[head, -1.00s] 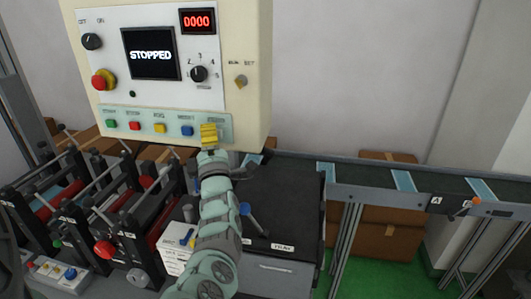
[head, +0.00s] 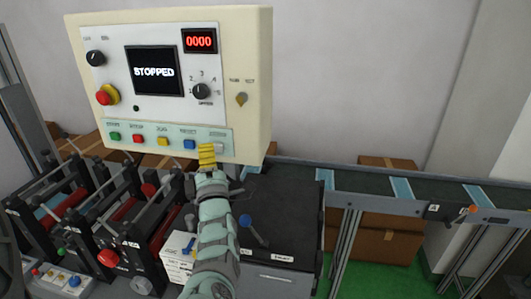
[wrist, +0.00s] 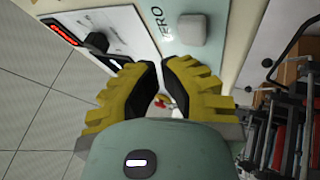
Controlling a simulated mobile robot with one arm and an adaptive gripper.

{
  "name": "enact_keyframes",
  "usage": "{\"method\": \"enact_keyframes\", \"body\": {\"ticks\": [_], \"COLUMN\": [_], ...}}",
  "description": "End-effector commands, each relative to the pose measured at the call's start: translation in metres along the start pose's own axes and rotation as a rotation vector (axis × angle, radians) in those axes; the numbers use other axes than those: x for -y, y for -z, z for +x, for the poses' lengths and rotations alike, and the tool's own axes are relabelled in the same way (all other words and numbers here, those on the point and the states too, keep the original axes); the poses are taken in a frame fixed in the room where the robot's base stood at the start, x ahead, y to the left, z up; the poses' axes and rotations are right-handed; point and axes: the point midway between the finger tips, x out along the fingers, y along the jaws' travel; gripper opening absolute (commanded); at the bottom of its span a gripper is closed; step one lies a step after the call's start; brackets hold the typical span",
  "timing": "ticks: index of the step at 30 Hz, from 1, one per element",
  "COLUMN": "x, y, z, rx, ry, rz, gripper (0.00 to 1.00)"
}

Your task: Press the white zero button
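The white zero button (head: 217,147) is at the right end of the button strip, low on the cream control box. In the wrist view the zero button (wrist: 192,29) is a pale rounded square beside the word ZERO. My gripper (head: 207,150) has yellow ribbed fingers and is just below and left of the button in the head view. In the wrist view my gripper (wrist: 160,62) is slightly open, with a narrow empty gap between its dark pads. The button lies beyond the right fingertip, not visibly touched.
Blue (head: 190,145), yellow (head: 163,141), red (head: 138,139) and green (head: 115,136) buttons share the strip. The screen (head: 153,71) reads STOPPED and the red counter (head: 199,41) reads 0000. Machine rollers stand below left; a conveyor (head: 370,181) runs right.

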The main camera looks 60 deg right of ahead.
Motion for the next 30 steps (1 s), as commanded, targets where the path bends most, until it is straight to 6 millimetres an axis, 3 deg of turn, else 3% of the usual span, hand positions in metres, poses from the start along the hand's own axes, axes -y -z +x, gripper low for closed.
{"method": "enact_keyframes", "body": {"ticks": [15, 30], "x": [-0.021, -0.019], "y": [0.015, 0.016], "z": [-0.031, -0.033], "rx": [0.004, 0.004], "ry": [0.000, -0.001], "rz": [-0.004, -0.003], "gripper": [0.00, 0.00]}}
